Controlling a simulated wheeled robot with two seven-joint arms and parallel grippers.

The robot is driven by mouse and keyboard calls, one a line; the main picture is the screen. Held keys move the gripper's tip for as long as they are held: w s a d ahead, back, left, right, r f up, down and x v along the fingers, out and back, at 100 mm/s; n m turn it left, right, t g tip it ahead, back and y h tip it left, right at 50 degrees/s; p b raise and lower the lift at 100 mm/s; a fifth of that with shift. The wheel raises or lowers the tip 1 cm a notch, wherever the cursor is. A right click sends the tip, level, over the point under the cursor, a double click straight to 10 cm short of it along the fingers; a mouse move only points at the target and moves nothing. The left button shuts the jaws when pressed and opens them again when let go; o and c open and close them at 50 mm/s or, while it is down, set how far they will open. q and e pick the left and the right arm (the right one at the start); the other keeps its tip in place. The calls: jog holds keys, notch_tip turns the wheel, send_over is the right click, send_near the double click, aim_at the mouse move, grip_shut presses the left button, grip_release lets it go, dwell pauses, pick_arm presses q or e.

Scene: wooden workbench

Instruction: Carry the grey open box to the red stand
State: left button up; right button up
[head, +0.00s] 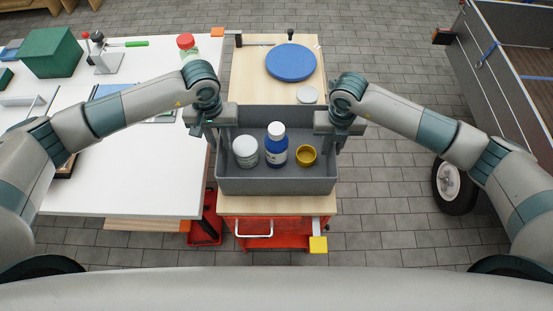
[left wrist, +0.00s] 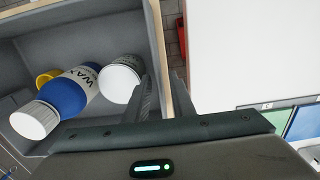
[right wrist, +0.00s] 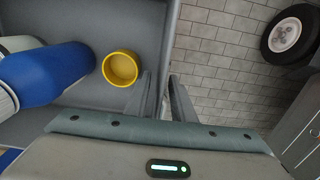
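The grey open box (head: 270,182) is in the middle of the head view, upright, above the near part of the wood top of a red cart, seemingly the red stand (head: 275,232). I cannot tell whether its bottom touches the top. Inside it stand a white jar (head: 245,150), a blue bottle with a white cap (head: 276,148) and a yellow cup (head: 306,155). My left gripper (head: 217,140) is shut on the box's left wall. My right gripper (head: 332,143) is shut on its right wall. In both wrist views the fingers straddle the rim, one inside and one outside.
A blue disc (head: 291,62) and a grey round lid (head: 307,95) lie on the wood top behind the box. A white table (head: 120,185) with tools and a green box (head: 50,52) is at the left. A wheeled trailer (head: 500,70) stands at the right, with open floor (head: 390,200) before it.

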pick_arm(q)
notch_tip(320, 180, up, 6)
jog(key=shift+r, duration=0.1)
dwell(0.5)
pick_arm(e)
notch_tip(320, 180, up, 12)
jog(key=shift+f, duration=0.2)
jog(key=shift+r, duration=0.2)
jog(key=shift+r, duration=0.1)
dwell(0.7)
